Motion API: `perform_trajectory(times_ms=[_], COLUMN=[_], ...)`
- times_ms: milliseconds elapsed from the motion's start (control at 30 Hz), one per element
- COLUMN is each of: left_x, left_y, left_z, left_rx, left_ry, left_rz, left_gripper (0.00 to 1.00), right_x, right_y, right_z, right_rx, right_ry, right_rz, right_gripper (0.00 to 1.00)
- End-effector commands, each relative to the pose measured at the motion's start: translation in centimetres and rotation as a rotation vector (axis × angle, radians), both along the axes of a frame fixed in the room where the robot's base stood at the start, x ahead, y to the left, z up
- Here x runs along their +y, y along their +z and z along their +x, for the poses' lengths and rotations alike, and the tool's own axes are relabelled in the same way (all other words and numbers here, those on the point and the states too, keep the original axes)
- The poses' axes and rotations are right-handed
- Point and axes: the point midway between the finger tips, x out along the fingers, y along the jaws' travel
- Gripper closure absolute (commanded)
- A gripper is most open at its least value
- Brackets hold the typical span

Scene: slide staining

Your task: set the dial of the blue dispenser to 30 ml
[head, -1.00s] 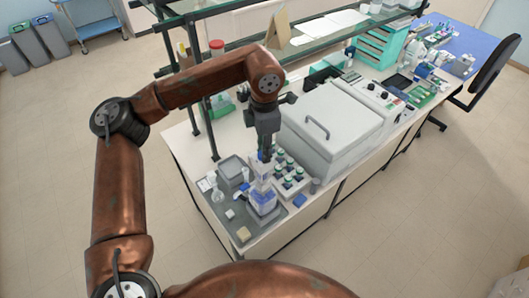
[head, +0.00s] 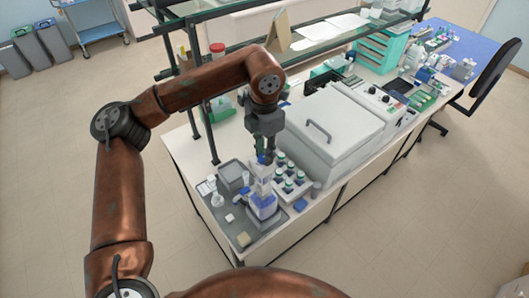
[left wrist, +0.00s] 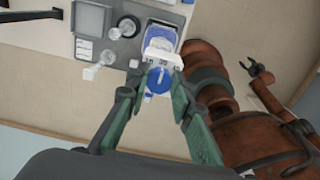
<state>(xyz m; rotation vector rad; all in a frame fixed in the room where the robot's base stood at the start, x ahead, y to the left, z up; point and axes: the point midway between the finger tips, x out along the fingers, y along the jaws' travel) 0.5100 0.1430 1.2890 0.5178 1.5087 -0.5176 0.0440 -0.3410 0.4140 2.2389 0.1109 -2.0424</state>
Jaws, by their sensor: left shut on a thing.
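The blue dispenser (head: 265,203) stands upright on the grey tray at the near end of the bench, with a white upper part and blue lower part. In the left wrist view its white head (left wrist: 160,52) faces me, with the round blue dial (left wrist: 158,80) just below it. My left gripper (left wrist: 161,86) reaches it from above and is shut on the dial, one finger at each side. It also shows in the head view (head: 263,158). The dial's numbers are too small to read. What looks like my right gripper (left wrist: 258,68) is small at the right of the wrist view.
A rack of dark bottles with pale caps (head: 292,178) stands close to the right of the dispenser. A grey container (head: 232,174) and a small flask (head: 216,198) stand to its left. The large white lidded machine (head: 335,125) is behind the rack. A glass shelf hangs over the bench's back.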

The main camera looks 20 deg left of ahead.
Motion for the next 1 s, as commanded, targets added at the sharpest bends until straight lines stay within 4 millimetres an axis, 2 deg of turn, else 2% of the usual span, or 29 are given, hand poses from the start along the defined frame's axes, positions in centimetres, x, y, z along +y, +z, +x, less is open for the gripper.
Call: perform_trajectory(times_ms=[133, 167, 400, 767, 867, 1000], left_x=[0.0, 0.0, 0.0, 0.0, -0.1, -0.1], left_y=[0.1, 0.1, 0.0, 0.5, 1.7, 4.5], left_z=[0.0, 0.0, 0.0, 0.0, 0.1, 0.1], left_rx=[-0.002, -0.002, -0.001, -0.001, -0.004, -0.005], left_ry=[0.0, 0.0, -0.001, -0.001, -0.001, 0.0], left_rz=[-0.001, -0.001, -0.001, 0.0, -0.002, -0.002], left_gripper=[1.0, 0.78, 0.62, 0.61, 0.61, 0.61], right_x=[0.0, 0.0, 0.0, 0.1, 0.1, 0.1], right_y=[0.0, 0.0, 0.0, 0.0, 0.0, 0.0], right_z=[0.0, 0.0, 0.0, 0.0, 0.0, 0.0], right_rx=[0.0, 0.0, 0.0, 0.0, 0.0, 0.0], right_ry=[0.0, 0.0, 0.0, 0.0, 0.0, 0.0], right_rz=[0.0, 0.0, 0.0, 0.002, 0.002, 0.001], right_gripper=[0.62, 0.62, 0.62, 0.62, 0.62, 0.62])
